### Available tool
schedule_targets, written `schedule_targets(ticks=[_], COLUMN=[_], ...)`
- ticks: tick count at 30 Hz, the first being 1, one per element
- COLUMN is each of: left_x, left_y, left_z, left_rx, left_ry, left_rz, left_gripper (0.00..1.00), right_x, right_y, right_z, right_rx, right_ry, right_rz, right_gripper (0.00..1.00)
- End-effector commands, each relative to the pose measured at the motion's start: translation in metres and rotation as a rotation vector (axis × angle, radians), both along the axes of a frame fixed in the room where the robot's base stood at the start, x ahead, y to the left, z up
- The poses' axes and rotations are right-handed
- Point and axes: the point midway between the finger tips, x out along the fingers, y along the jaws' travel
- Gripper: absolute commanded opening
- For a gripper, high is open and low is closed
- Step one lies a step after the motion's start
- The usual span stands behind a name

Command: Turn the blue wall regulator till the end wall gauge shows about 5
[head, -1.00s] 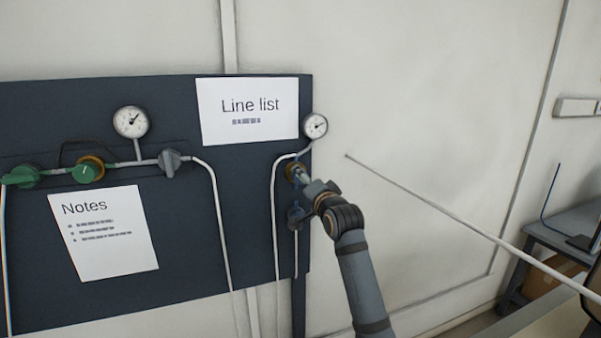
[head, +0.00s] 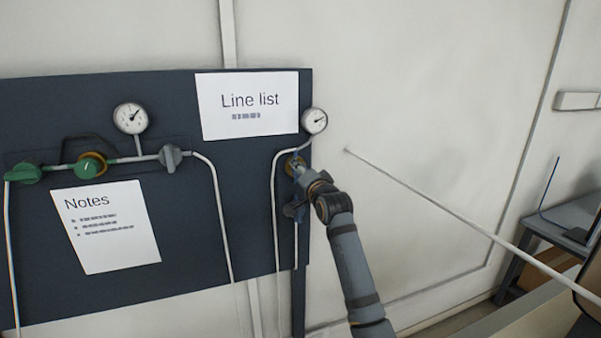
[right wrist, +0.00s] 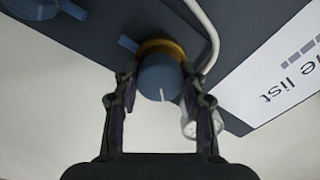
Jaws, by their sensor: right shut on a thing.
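The blue wall regulator (right wrist: 160,78) has a round knob with a white mark and a brass collar; in the head view its collar (head: 292,163) shows at the board's right edge, the knob mostly hidden. My right gripper (right wrist: 160,82) is shut on the knob, one finger on each side. The gripper also shows in the head view (head: 301,172). The end wall gauge (head: 314,121) is a white dial just above the regulator. Its needle points right and slightly up, but the numbers are too small to read. My left gripper is not in view.
A dark board (head: 190,230) carries a green regulator (head: 91,165), another gauge (head: 131,118), a grey valve (head: 170,157) and two paper sheets. A blue valve handle (head: 296,211) sits just below my right gripper. The wall to the right is mostly bare.

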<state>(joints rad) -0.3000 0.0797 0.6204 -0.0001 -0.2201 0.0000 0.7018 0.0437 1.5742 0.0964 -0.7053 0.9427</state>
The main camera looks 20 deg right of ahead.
Motion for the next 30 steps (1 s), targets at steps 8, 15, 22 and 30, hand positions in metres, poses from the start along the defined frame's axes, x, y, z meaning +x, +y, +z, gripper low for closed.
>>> schedule_targets(ticks=[8, 15, 22, 30], left_x=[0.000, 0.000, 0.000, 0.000], left_y=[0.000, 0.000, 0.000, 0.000], left_z=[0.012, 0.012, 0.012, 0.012], left_rx=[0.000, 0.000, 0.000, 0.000], left_ry=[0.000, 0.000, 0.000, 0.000], left_rz=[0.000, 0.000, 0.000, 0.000], left_gripper=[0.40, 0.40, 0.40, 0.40], right_x=[0.000, 0.000, 0.000, 0.000], right_y=[0.000, 0.000, 0.000, 0.000], right_z=[0.001, -0.001, -0.001, -0.001], right_rx=[0.219, 0.264, 0.262, 0.261], right_ry=[0.010, 0.010, 0.010, 0.010], right_rz=[0.000, 0.000, 0.000, 0.000], right_gripper=[0.10, 0.10, 0.59, 0.65])
